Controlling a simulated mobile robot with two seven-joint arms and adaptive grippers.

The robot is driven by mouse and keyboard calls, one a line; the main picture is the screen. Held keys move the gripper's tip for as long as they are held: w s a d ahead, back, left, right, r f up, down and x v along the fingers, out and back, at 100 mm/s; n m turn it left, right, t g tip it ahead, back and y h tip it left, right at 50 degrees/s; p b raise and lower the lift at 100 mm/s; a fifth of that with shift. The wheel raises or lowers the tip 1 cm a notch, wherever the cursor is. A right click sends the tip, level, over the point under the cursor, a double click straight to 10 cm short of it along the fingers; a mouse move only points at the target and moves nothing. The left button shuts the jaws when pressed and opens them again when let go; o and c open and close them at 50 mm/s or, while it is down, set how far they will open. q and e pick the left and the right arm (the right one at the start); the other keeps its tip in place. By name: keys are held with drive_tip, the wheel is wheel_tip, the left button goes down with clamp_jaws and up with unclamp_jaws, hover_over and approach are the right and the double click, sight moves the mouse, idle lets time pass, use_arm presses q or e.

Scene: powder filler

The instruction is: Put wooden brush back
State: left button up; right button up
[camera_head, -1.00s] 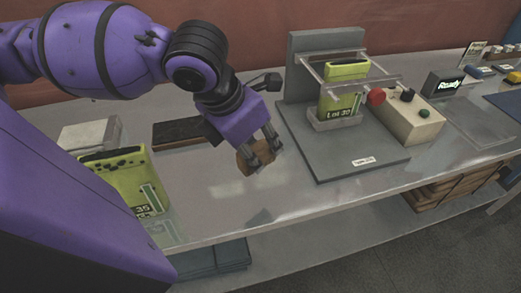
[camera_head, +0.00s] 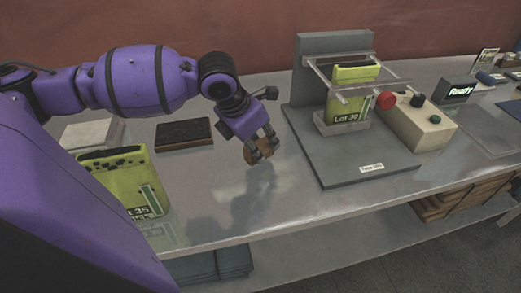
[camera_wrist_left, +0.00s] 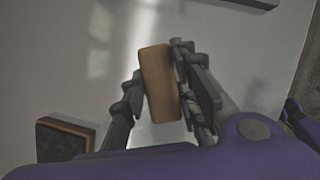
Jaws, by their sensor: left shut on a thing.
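The wooden brush (camera_head: 260,151) is a small brown block held between the fingers of my left gripper (camera_head: 262,146). It is above the metal bench, left of the grey filler stand. In the left wrist view, the brush (camera_wrist_left: 158,83) stands lengthwise between the two dark fingers (camera_wrist_left: 157,75), which are shut on it. Its bristles cannot be made out. A dark rectangular pad with a brown edge (camera_head: 184,132) lies on the bench to the left of the gripper; its corner shows in the left wrist view (camera_wrist_left: 62,138). My right gripper is not in view.
The grey stand (camera_head: 375,165) holds a green Lot 30 pouch (camera_head: 349,90) in a clear frame. A control box with a red knob (camera_head: 420,125) stands beside it. A green Lot 35 bag (camera_head: 115,172) and white block (camera_head: 88,133) are at left. Bench around the brush is clear.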

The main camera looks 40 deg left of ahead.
use_arm(q)
wheel_tip(320, 180, down, 2)
drive_tip(key=shift+f, duration=0.2)
drive_tip(key=shift+r, duration=0.1)
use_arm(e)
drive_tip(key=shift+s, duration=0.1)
use_arm(q)
drive_tip(key=o, duration=1)
drive_tip(key=p+v, duration=0.3)
drive_tip(key=v, duration=0.8)
drive_tip(key=shift+r, duration=0.1)
drive_tip(key=shift+s+r, duration=0.3)
drive_tip(key=shift+r, duration=0.05)
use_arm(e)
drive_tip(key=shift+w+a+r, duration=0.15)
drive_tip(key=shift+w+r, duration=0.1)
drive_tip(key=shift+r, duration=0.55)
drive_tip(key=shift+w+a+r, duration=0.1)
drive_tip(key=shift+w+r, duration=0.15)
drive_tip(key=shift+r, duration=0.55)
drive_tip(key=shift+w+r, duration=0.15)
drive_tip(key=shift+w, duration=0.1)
